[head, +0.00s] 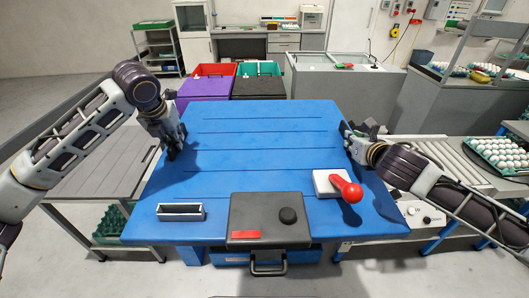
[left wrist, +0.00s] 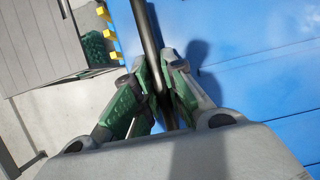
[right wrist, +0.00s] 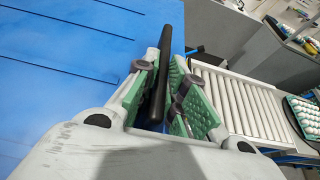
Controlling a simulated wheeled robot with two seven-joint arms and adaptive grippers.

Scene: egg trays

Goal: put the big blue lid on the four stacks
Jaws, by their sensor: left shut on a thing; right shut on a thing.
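The big blue lid (head: 255,160) is a broad flat blue panel with thin dark lines, filling the middle of the head view. It also shows in the left wrist view (left wrist: 250,40) and the right wrist view (right wrist: 60,90). My left gripper (head: 172,148) is shut on a dark bar (left wrist: 147,30) at the lid's left side. My right gripper (head: 352,138) is shut on a dark bar (right wrist: 162,70) at its right side. I see no stacks; anything under the blue panel is hidden, and I cannot tell its height above what lies below.
A black case (head: 265,215), a white box with a red joystick (head: 346,188) and a small metal holder (head: 181,212) are near the front. Purple (head: 204,89) and black (head: 258,88) crates stand behind. A roller conveyor (head: 440,155) with an egg tray (head: 503,168) is at right.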

